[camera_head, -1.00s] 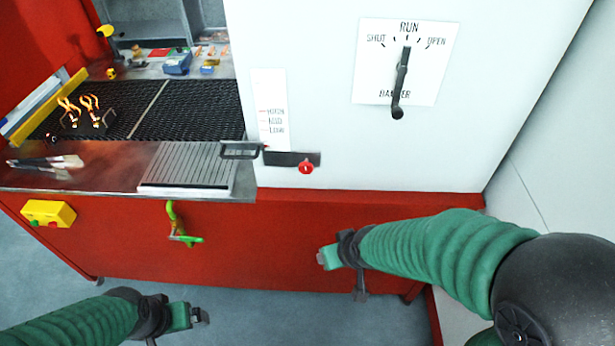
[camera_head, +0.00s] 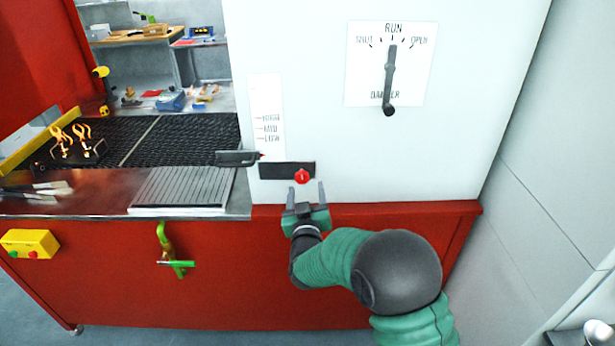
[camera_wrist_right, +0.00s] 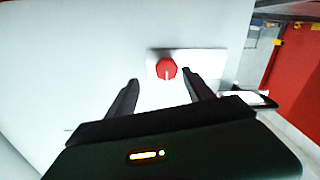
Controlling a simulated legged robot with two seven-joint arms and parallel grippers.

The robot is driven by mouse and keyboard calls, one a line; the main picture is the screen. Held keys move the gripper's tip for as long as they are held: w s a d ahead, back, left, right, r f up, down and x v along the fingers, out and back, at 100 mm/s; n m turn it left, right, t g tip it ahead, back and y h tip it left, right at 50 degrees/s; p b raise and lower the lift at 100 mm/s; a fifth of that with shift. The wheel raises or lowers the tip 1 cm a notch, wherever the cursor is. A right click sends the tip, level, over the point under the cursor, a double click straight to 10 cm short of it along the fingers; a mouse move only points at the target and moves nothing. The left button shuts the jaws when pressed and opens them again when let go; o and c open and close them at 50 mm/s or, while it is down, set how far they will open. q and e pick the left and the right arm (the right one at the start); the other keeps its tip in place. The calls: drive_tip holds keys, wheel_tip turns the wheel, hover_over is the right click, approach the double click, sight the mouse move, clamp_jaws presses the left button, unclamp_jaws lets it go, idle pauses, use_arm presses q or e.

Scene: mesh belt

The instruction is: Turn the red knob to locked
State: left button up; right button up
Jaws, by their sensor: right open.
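The red knob (camera_head: 302,176) sits on a dark plate (camera_head: 270,170) low on the white panel. In the right wrist view the red knob (camera_wrist_right: 166,70) has a pale mark pointing down toward my gripper. My right gripper (camera_head: 306,190) is open and empty just below the knob, its fingers pointing at the panel. In the right wrist view the fingers of my right gripper (camera_wrist_right: 160,84) stand on either side of the knob's line, and the knob appears beyond the tips, apart from them. My left gripper is out of view.
A black handle (camera_head: 237,158) juts out left of the plate. A lever dial (camera_head: 390,65) is higher on the panel. A mesh belt (camera_head: 150,139) and a ribbed metal plate (camera_head: 182,188) lie left. A green valve handle (camera_head: 172,255) and a yellow button box (camera_head: 30,243) are on the red front.

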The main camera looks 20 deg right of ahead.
sight(302, 179)
drive_tip(key=w, duration=0.1)
drive_tip(key=w+a, duration=0.1)
drive_tip(key=w, duration=0.3)
drive_tip(key=shift+w+a+r, duration=0.2)
drive_tip(key=shift+w+r, duration=0.05)
drive_tip(key=shift+w+d+f, duration=0.15)
drive_tip(key=shift+w+d, duration=0.2)
drive_tip(key=shift+d, duration=0.25)
drive_tip(key=shift+w+d+f, duration=0.1)
drive_tip(key=shift+w+d, duration=0.2)
drive_tip(key=shift+d, duration=0.3)
drive_tip(key=shift+d+f, duration=0.1)
drive_tip(key=shift+d, duration=0.3)
drive_tip(key=shift+c, duration=0.3)
drive_tip(key=shift+a, duration=0.25)
drive_tip(key=shift+c, duration=1.3)
drive_tip(key=shift+a+r, duration=0.2)
drive_tip(key=shift+a, duration=0.4)
drive_tip(key=c, duration=0.5)
drive_tip(key=shift+c, duration=2.3)
drive_tip(key=shift+d+f, duration=0.1)
drive_tip(key=shift+d, duration=0.2)
clamp_jaws()
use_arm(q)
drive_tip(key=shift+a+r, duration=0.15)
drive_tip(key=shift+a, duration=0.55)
